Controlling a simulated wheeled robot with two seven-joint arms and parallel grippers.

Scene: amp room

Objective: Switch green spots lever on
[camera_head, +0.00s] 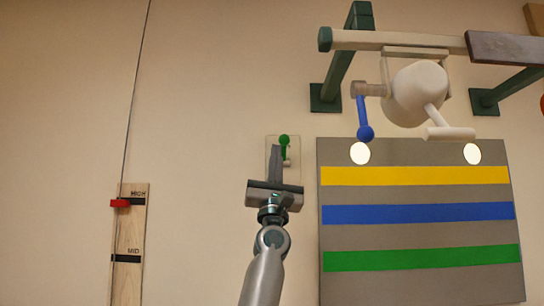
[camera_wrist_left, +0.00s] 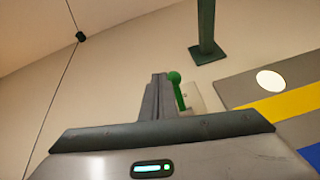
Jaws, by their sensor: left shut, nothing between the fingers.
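The green lever (camera_head: 284,141) has a round green knob and sits on a pale wall plate (camera_head: 270,146). In the left wrist view the green lever (camera_wrist_left: 177,88) points up, its knob at the top, just right of my fingers. My left gripper (camera_head: 277,150) is shut and empty, its fingertips pointing up close beside the lever. It also shows in the left wrist view (camera_wrist_left: 158,80). I cannot tell whether the fingers touch the lever; they hide part of it and of the plate. My right gripper is not in view.
A grey panel with yellow, blue and green stripes (camera_head: 420,258) hangs to the right, with two white light spots on it. Above it is a white lamp (camera_head: 417,92) with a blue lever (camera_head: 363,118) on a green-bracketed bar. A wooden scale with a red marker (camera_head: 120,204) is at left.

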